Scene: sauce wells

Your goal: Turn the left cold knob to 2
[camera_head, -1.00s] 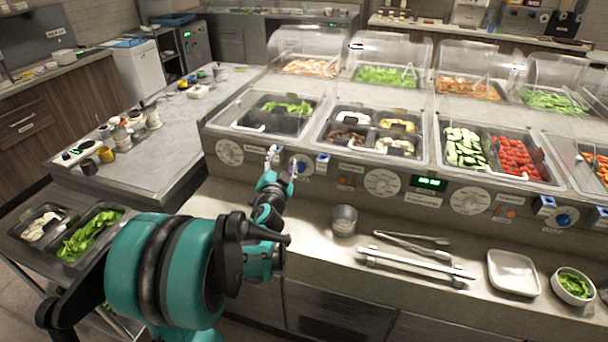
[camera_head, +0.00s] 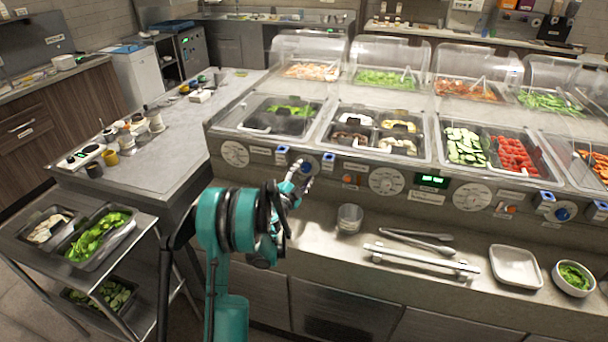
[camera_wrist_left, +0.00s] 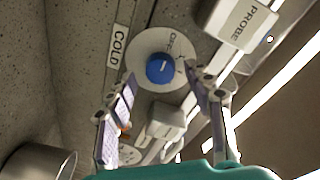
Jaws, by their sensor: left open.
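The left cold knob (camera_wrist_left: 160,68) is a round blue knob on a white dial (camera_wrist_left: 134,55), beside a COLD label (camera_wrist_left: 117,47). OFF is printed near the dial's upper edge. A short pale mark shows on the knob; I cannot tell which setting it points to. In the head view the knob (camera_head: 307,162) is on the counter's front panel, partly behind my fingers. My left gripper (camera_head: 300,173) is open in front of it. In the left wrist view its fingers (camera_wrist_left: 159,76) appear on either side of the knob; contact cannot be told. My right gripper is out of view.
Blue-and-white boxes (camera_head: 328,158) flank the knob, and white dials (camera_head: 387,181) line the panel. On the ledge below are a metal cup (camera_head: 349,218), tongs (camera_head: 418,240) and a white tray (camera_head: 515,267). A cart with food pans (camera_head: 130,226) stands at left.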

